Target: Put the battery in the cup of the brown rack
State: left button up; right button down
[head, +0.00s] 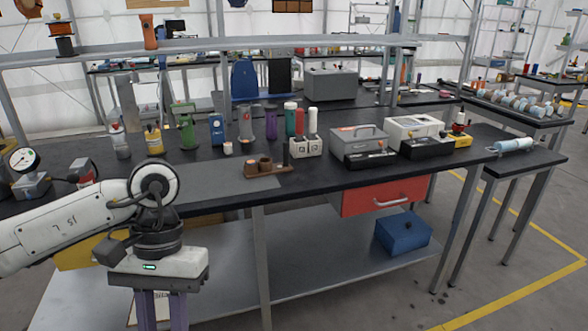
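The brown rack (275,172) sits near the front edge of the dark bench, with a brown cup (265,163) and a lower round piece (251,169) on it. A thin dark post stands at its right end. I cannot single out the battery for sure; a small pale cylinder (228,148) with a pinkish top stands just behind and left of the rack. My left gripper (162,312) points down in front of the bench, left of and below the rack. Its fingers are apart with a gap; their tips are cut off by the frame. My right gripper is out of view.
Several bottles stand behind the rack. A white holder (306,148) with upright cylinders and a grey toolbox (358,140) stand to its right. A gauge (23,160) is at the far left. A red drawer (385,196) hangs under the bench, above a blue box (403,233).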

aim_at(266, 169)
jog(key=z, duration=0.85)
jog(key=i, duration=1.5)
jog(key=u, duration=0.45)
